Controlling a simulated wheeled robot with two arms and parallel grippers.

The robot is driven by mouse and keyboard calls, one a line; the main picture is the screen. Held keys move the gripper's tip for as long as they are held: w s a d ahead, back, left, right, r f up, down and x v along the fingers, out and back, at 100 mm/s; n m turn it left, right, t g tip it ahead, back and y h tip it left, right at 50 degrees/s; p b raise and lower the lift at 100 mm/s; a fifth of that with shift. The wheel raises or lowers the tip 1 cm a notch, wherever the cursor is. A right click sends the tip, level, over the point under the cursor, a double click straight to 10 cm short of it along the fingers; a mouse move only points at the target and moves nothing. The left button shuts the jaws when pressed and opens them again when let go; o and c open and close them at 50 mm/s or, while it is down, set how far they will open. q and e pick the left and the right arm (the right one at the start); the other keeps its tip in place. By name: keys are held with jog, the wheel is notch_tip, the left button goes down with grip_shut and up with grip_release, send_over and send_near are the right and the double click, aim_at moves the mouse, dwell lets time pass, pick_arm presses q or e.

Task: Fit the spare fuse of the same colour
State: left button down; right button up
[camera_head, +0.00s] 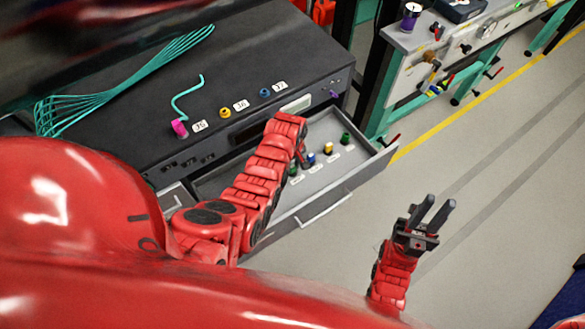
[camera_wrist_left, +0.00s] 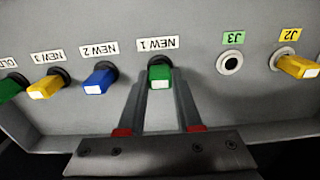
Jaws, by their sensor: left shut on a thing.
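My left gripper (camera_wrist_left: 160,90) is shut on the green fuse (camera_wrist_left: 160,76) at the NEW 1 label, one finger on each side. This fuse is still at its dark seat; I cannot tell whether it is lifted at all. A blue fuse (camera_wrist_left: 97,80) is at NEW 2, a yellow fuse (camera_wrist_left: 48,85) at NEW 3, and another green fuse (camera_wrist_left: 9,88) at OLD. The J3 socket (camera_wrist_left: 230,62) is empty. A yellow fuse (camera_wrist_left: 297,66) sits at J2. In the head view my left arm hides part of the drawer. My right gripper (camera_head: 431,213) is open and empty.
The open drawer (camera_head: 322,207) sticks out of the dark cabinet (camera_head: 110,100). On its top are pink, yellow and blue plugs and teal cables (camera_head: 130,80). A bench (camera_head: 420,40) stands at the back right. The floor around my right gripper is clear.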

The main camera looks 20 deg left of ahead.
pick_arm(q)
jog(key=shift+r+p, duration=0.65)
jog(key=shift+r, duration=0.45)
dwell(0.7)
jog(key=shift+r+p, duration=0.45)
jog(key=shift+r, duration=0.4)
jog(key=shift+r+p, duration=0.9)
jog(key=shift+r, duration=1.15)
